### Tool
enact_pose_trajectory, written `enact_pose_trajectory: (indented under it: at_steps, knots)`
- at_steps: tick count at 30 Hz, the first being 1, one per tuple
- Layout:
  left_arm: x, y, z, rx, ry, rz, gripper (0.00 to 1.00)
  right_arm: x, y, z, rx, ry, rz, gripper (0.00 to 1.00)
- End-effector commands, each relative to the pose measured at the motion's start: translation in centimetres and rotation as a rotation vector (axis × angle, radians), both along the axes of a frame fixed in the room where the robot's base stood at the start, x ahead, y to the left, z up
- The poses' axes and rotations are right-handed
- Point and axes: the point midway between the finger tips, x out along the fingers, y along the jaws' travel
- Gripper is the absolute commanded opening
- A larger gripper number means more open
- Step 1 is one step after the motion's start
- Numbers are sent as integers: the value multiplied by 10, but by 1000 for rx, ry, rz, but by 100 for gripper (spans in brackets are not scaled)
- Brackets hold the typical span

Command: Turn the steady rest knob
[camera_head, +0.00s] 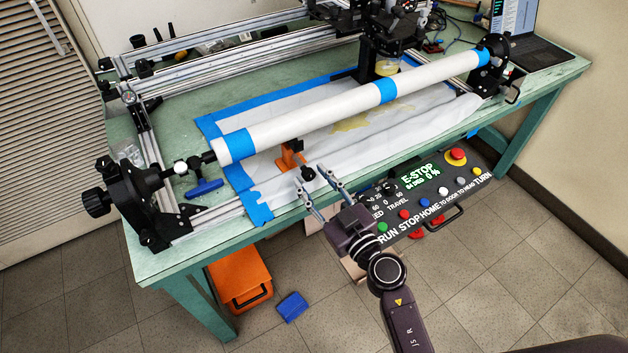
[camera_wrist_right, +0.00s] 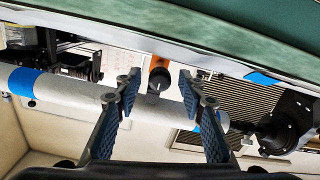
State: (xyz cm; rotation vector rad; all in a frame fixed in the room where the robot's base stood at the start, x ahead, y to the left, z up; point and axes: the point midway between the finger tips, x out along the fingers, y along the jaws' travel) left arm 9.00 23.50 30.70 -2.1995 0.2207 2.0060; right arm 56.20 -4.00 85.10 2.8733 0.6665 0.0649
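The orange steady rest (camera_head: 289,155) stands on the white sheet under the long white tube (camera_head: 320,108). Its black knob (camera_head: 307,174) sticks out toward the table's front edge. In the right wrist view the knob (camera_wrist_right: 159,78) shows end-on in the middle, with a bit of the orange rest (camera_wrist_right: 161,62) behind it. My right gripper (camera_head: 312,179) is open, with one fingertip on either side of the knob in the picture. In the wrist view, gaps show between the knob and both fingertips (camera_wrist_right: 160,86); contact is not seen. My left gripper is not in view.
A control panel (camera_head: 425,190) with an E-stop hangs at the front edge, right of my right arm. A blue-handled tool (camera_head: 205,188) lies on the table (camera_head: 180,262) at left. An orange bin (camera_head: 240,278) and a blue box (camera_head: 292,306) are on the floor.

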Motion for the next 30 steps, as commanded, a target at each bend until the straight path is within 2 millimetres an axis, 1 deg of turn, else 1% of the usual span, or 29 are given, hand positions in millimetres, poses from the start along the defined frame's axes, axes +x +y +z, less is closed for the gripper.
enact_pose_trajectory:
  at_steps: [1, 9, 20, 26, 30]
  knots:
    - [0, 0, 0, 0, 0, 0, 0, 0, 0, 0, 0, 0, 0, 29]
    - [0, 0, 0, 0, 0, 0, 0, 0, 0, 0, 0, 0, 0, 0]
    - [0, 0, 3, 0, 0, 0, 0, 0, 0, 1, -40, -20, 1, 0]
    - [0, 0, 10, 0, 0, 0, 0, 0, -1, 2, -145, -70, 0, 0]
    - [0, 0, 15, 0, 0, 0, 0, 0, 0, 2, -251, -123, 1, 0]
